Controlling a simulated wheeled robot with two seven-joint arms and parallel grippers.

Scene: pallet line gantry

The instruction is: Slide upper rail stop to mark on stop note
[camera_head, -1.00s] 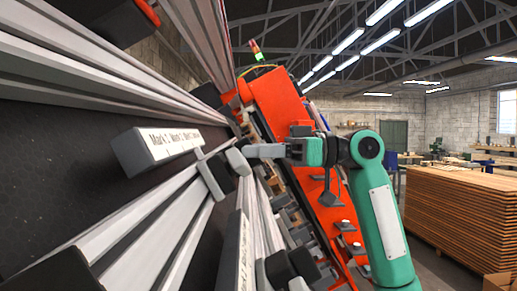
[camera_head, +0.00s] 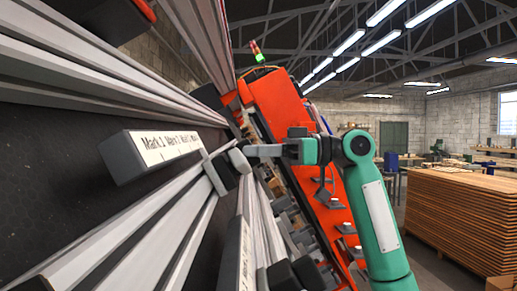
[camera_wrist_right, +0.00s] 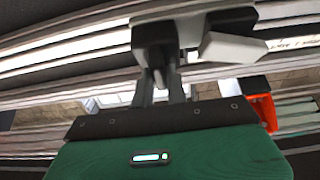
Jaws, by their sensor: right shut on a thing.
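The upper rail stop (camera_head: 221,176), a dark block with pale grey parts, sits on the pale metal rail (camera_head: 150,220), just beyond the far end of the mark strip. My right gripper (camera_head: 237,161) is shut on it. In the right wrist view, the fingers (camera_wrist_right: 161,88) reach to the dark stop block (camera_wrist_right: 155,32), with a pale grey piece beside it. The mark strip (camera_head: 125,162) is a grey bar with a white label reading Mark 1, Mark 2 and further marks, the far ones too small to read. I cannot make out a stop note. My left gripper is out of view.
A second lettered strip (camera_head: 238,250) and dark blocks (camera_head: 291,275) are on a lower rail. Long pale rails run above. An orange machine frame (camera_head: 275,100) stands behind my right arm. Stacked boards (camera_head: 462,215) are at the right, with open floor beside them.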

